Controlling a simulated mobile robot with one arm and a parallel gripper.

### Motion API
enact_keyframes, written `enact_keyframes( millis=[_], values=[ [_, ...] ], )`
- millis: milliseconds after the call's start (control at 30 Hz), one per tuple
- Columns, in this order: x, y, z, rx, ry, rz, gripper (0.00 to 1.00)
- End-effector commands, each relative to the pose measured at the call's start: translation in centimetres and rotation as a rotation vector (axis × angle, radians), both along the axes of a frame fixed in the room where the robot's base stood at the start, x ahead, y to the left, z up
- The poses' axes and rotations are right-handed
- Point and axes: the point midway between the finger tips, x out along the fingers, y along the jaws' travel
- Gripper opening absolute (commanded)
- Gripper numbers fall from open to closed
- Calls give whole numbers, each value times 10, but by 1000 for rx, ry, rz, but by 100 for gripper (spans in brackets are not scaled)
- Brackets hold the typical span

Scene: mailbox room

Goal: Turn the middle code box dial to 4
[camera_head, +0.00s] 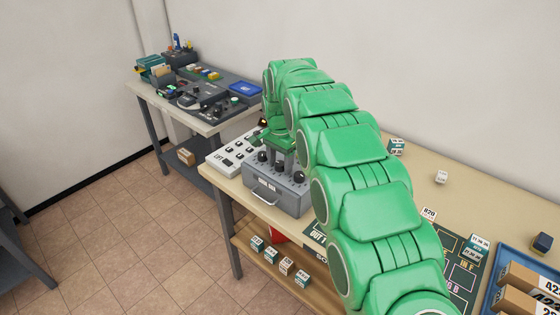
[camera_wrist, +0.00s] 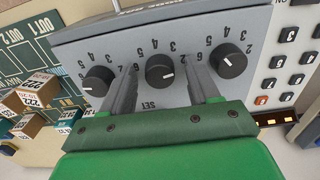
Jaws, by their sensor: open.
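The grey code box (camera_head: 278,192) stands at the near left end of the long table, with a drawer-like handle on its front. In the wrist view the code box (camera_wrist: 112,48) shows three black dials in a row, its numbers upside down. My gripper (camera_wrist: 161,64) is open, with one finger on each side of the middle dial (camera_wrist: 160,74); I cannot tell whether the fingers touch it. The middle dial's white mark points roughly right in that view; the exact number is unclear, partly hidden by the fingers. In the head view my gripper (camera_head: 281,152) is over the box.
A white keypad panel (camera_head: 232,152) stands close beside the code box. In the wrist view small labelled cubes (camera_wrist: 40,92) lie on a dark sorting mat (camera_wrist: 25,58) on the other side. A blue tray (camera_head: 492,285) is at the far right of the table.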

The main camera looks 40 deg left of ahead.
Motion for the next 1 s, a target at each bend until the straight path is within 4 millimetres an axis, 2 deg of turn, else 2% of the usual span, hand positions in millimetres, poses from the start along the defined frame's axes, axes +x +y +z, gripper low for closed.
enact_keyframes(
  millis=[67, 100, 400, 467, 767, 1000],
  values=[
    [0, 0, 0, 0, 0, 0, 61],
    [0, 0, 0, 0, 0, 0, 58],
    [0, 0, 0, 0, 0, 0, 12],
    [0, 0, 0, 1, 0, 0, 5],
    [0, 0, 0, 1, 0, 42, 5],
    [1, 0, 0, 0, -1, 183, 5]
  ],
)
